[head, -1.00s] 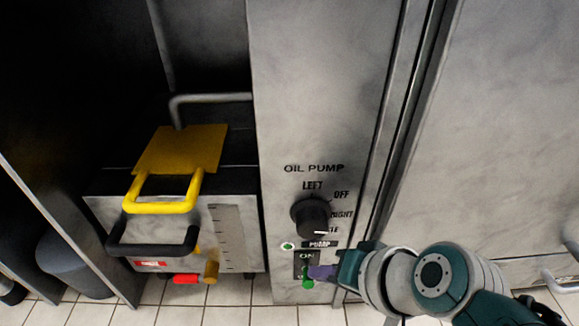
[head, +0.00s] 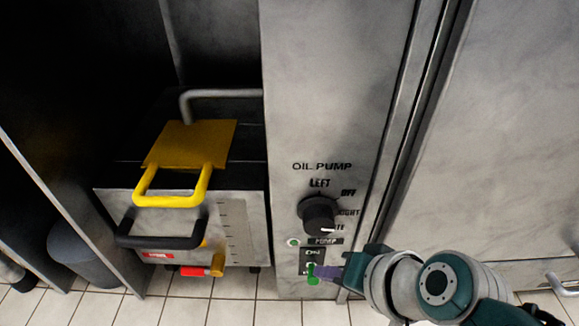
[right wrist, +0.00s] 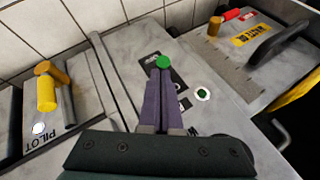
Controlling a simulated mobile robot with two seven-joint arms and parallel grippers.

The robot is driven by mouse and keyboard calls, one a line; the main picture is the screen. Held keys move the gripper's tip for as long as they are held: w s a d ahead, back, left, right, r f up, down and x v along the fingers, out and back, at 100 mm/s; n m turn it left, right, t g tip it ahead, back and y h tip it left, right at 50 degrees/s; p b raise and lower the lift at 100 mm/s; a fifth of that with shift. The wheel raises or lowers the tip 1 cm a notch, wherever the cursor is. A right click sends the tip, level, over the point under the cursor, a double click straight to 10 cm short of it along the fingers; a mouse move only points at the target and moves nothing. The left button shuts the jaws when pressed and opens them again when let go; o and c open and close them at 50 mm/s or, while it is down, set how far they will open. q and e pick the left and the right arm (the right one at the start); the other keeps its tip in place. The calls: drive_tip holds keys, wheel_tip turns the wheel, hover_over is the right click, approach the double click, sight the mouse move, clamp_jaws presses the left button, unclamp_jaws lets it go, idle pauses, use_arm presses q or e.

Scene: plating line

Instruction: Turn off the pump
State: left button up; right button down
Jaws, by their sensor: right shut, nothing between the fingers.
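The oil pump panel (head: 330,110) is a tall metal front with a black rotary knob (head: 318,212) under the words OIL PUMP. Below the PUMP label sits a dark switch plate (head: 312,254) marked ON. A green button or switch tip (head: 313,281) shows at its lower part, partly hidden by my fingers. My right gripper (head: 320,271) is shut and empty, its purple fingers at the switch. In the right wrist view the fingertips (right wrist: 164,78) point at the round green piece (right wrist: 163,62) and overlap it; whether they touch it I cannot tell. My left gripper is out of view.
A small pale green indicator light (head: 293,243) is left of the PUMP label. A metal tank with a yellow handle (head: 172,200), a black handle (head: 160,241) and a red-tipped valve (head: 193,271) stands left. A grey bin (head: 82,255) is farther left, on the tiled floor.

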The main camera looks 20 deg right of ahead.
drive_tip(key=shift+s+f, duration=0.1)
drive_tip(key=shift+s, duration=0.05)
drive_tip(key=shift+s+a+f+p, duration=0.2)
drive_tip(key=shift+s+f+p, duration=0.2)
drive_tip(key=shift+f, duration=0.35)
drive_tip(key=shift+r, duration=0.15)
drive_tip(key=shift+r+p, duration=0.7)
drive_tip(key=shift+p, duration=0.2)
